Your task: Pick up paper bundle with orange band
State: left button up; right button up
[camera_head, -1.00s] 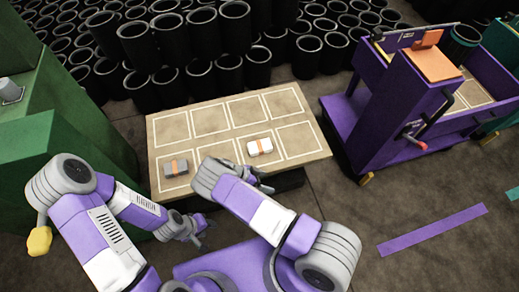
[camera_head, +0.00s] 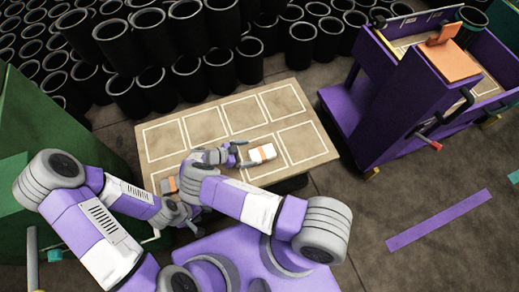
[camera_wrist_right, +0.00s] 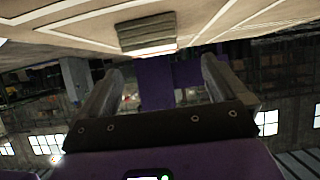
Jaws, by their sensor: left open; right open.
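A white bundle with an orange band (camera_head: 262,153) lies flat on the tan table (camera_head: 160,120), in an outlined square of the front row. My right gripper (camera_head: 246,155) is open and empty, with its fingers just left of this bundle; I cannot tell if they touch it. In the right wrist view a layered bundle (camera_wrist_right: 148,33) lies on the table beyond the open fingers (camera_wrist_right: 162,70). A grey bundle with an orange band (camera_head: 169,186) lies at the table's front left, partly hidden by my arms. My left gripper (camera_head: 186,216) is open and empty near the table's front edge.
Many black sleeves (camera_head: 205,75) stand behind the table. A purple cart (camera_head: 400,110) with an orange top stands to the right. A green structure (camera_head: 60,130) is at the left. The table's back row of squares is clear.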

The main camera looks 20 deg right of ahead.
aim_at(262, 153)
jog(key=x, duration=0.2)
jog(key=s+b+x, duration=0.1)
jog(key=x, duration=0.2)
jog(key=shift+a, duration=0.1)
jog(key=shift+w+d+f, duration=0.1)
jog(key=shift+d+f, duration=0.15)
jog(key=shift+d, duration=0.3)
jog(key=c, duration=1.1)
